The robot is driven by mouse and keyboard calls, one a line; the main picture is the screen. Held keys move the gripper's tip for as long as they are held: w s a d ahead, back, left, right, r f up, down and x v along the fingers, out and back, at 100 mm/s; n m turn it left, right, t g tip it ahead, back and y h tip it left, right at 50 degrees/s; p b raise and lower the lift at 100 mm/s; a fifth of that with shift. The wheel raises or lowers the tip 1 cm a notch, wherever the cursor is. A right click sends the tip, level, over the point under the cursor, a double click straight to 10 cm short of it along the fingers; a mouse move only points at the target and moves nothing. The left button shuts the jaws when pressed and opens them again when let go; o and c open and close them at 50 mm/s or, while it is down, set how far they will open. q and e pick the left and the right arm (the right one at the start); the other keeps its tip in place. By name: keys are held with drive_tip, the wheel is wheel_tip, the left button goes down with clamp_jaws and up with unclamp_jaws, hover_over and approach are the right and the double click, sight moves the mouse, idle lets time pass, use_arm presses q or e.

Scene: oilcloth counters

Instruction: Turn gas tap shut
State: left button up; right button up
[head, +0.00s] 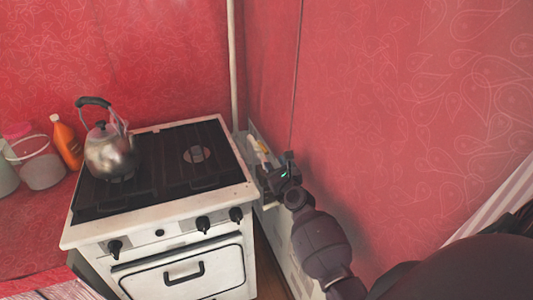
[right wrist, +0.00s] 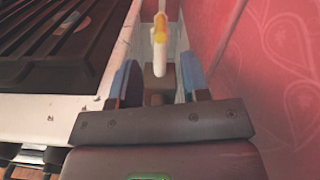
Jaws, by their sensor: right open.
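The gas tap (head: 258,145), a small yellow and white handle, sits in the narrow gap between the stove's right side and the red wall. In the right wrist view the tap (right wrist: 160,34) points toward me, just beyond my fingers. My right gripper (head: 266,168) is low in that gap. In the right wrist view the gripper (right wrist: 158,80) is open, with a blue finger on either side of a small brown block (right wrist: 157,84). I cannot tell whether the fingers touch anything. My left gripper is not in view.
The white stove (head: 160,229) with its dark grate stands close on the left. A metal kettle (head: 111,154) is on it. An orange bottle (head: 67,143) and a clear bucket (head: 37,163) stand farther left. The red wall (head: 390,100) closes off the right side.

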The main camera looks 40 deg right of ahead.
sight(268, 154)
drive_tip(key=b+x, duration=0.1)
drive_tip(key=x, duration=0.4)
drive_tip(key=shift+w, duration=0.3)
drive_tip(key=shift+x, duration=0.95)
drive_tip(key=shift+c, duration=0.3)
clamp_jaws()
